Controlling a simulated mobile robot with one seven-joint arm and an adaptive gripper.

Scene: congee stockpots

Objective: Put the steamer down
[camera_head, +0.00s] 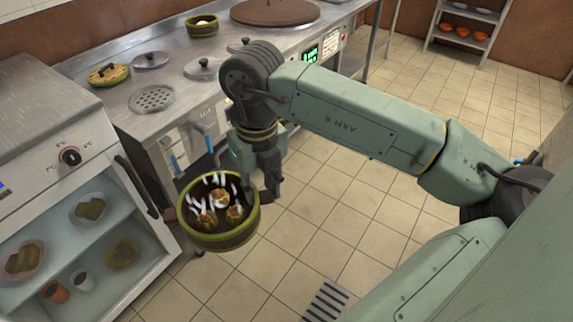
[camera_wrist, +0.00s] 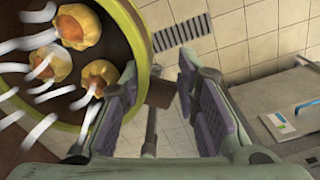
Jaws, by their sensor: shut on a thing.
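The steamer (camera_head: 225,241) is a round green-rimmed basket holding several steaming dumplings (camera_head: 219,197). It is in the air over the floor, in front of the counter, tilted towards the head camera. My gripper (camera_head: 268,186) is at its right side, shut on its brown side handle. In the wrist view the steamer's rim (camera_wrist: 141,40) fills the upper left, and the brown handle (camera_wrist: 160,92) shows between the fingers of my gripper (camera_wrist: 160,105). Part of the handle is hidden by the fingers.
The steel counter (camera_head: 128,93) behind has pot lids (camera_head: 202,68), a round perforated plate (camera_head: 152,98), a small basket (camera_head: 202,26) and a large round lid (camera_head: 275,12). A glass-fronted cabinet (camera_head: 65,170) with plates and cups stands left. A floor drain (camera_head: 325,302) lies below.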

